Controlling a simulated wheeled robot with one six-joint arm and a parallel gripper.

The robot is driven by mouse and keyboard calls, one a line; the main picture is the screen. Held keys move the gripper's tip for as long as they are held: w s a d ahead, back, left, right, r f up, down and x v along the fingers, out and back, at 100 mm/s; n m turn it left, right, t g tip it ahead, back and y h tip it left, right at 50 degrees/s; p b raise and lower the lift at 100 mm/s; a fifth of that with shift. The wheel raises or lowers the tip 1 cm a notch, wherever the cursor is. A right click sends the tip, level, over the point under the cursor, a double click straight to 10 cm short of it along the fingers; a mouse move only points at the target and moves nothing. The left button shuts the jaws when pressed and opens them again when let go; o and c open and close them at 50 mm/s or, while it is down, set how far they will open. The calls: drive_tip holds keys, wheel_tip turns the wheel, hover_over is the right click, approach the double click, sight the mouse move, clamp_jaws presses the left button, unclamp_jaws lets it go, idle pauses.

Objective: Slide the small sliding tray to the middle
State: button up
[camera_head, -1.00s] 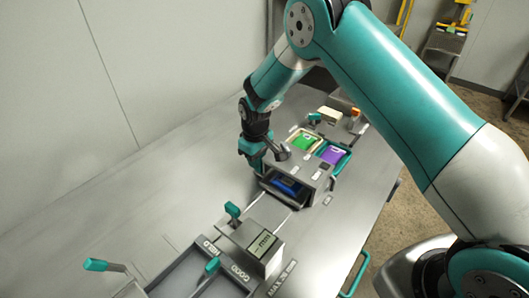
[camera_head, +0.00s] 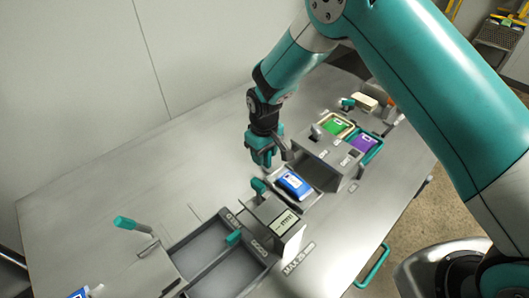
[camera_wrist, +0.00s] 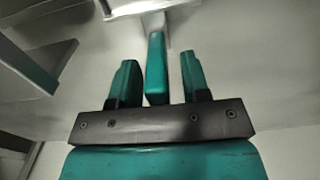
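The small sliding tray (camera_head: 311,202) is a shallow grey tray holding a blue pouch (camera_head: 294,184). In the head view it lies out of the grey box (camera_head: 325,172), between the box and the display unit (camera_head: 273,218). My gripper (camera_head: 262,160) is low beside the tray's left side. In the wrist view my gripper (camera_wrist: 162,85) has its two teal fingers apart on either side of a teal handle (camera_wrist: 156,65). The handle's joint to the tray is hidden in the head view.
A larger compartmented tray (camera_head: 207,262) with teal-tipped levers (camera_head: 130,224) stands at front left. The table's left part is clear.

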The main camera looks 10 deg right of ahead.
wheel_tip(320, 180, up, 17)
drive_tip(key=b, duration=0.2)
drive_tip(key=shift+r, duration=0.2)
drive_tip(key=s+d+r+y, duration=0.1)
drive_tip(key=s+d+r, duration=0.1)
drive_tip(key=s, duration=0.7)
drive_tip(key=s+d+r+y, duration=0.1)
drive_tip(key=s+r, duration=0.3)
drive_tip(key=s, duration=0.6)
drive_tip(key=s+d+r+y, duration=0.2)
drive_tip(key=s+d+r, duration=0.1)
drive_tip(key=s, duration=0.6)
drive_tip(key=shift+s, duration=0.2)
